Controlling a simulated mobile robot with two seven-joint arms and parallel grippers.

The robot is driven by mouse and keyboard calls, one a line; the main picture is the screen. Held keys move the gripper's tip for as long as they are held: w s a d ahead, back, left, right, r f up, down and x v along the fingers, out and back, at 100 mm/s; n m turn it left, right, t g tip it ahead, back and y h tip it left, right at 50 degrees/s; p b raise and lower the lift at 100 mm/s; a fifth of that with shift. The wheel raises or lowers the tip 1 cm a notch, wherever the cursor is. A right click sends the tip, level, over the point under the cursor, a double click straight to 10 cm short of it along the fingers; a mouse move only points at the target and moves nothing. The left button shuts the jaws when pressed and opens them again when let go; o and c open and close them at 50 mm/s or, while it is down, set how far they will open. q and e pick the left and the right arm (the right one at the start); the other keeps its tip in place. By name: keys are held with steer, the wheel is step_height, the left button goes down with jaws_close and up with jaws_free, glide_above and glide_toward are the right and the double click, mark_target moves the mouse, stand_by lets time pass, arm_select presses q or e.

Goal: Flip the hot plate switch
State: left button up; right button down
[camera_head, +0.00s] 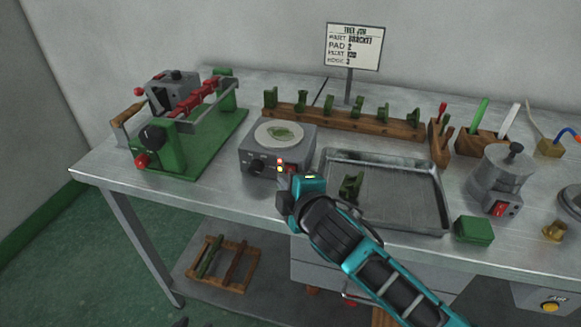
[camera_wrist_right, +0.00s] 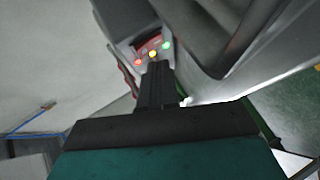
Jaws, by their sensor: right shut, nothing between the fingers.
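The grey hot plate (camera_head: 248,158) stands on the metal bench, left of the tray. It has a round pale top with a green piece on it, and a dark knob (camera_head: 257,165) on its front. A red switch (camera_head: 291,169) shows at the front right, partly hidden by my gripper. My right gripper (camera_head: 283,182) is shut and empty, close in front of this switch; I cannot tell if it touches. In the right wrist view the shut fingers (camera_wrist_right: 156,82) point at a grey face with small red, yellow and green lights (camera_wrist_right: 152,54). The left gripper is out of view.
A metal tray (camera_head: 432,205) with a green piece lies just right of the hot plate. A green-based machine (camera_head: 215,145) stands at left. Behind are a wooden rack (camera_head: 385,127) and a sign (camera_head: 354,46). A grey pot (camera_head: 502,168) stands at right.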

stand_by(1.1)
stand_by(0.8)
steer(key=shift+w+d+r+p, duration=0.1)
steer(key=shift+w+p, duration=0.15)
steer(key=shift+p, duration=0.1)
steer(key=shift+w, duration=0.15)
steer(key=shift+w+d, duration=0.15)
steer(key=shift+w, duration=0.1)
stand_by(0.4)
stand_by(0.4)
steer(key=shift+s+a+p, duration=0.25)
steer(key=shift+s+p, duration=0.35)
steer(key=shift+s, duration=0.1)
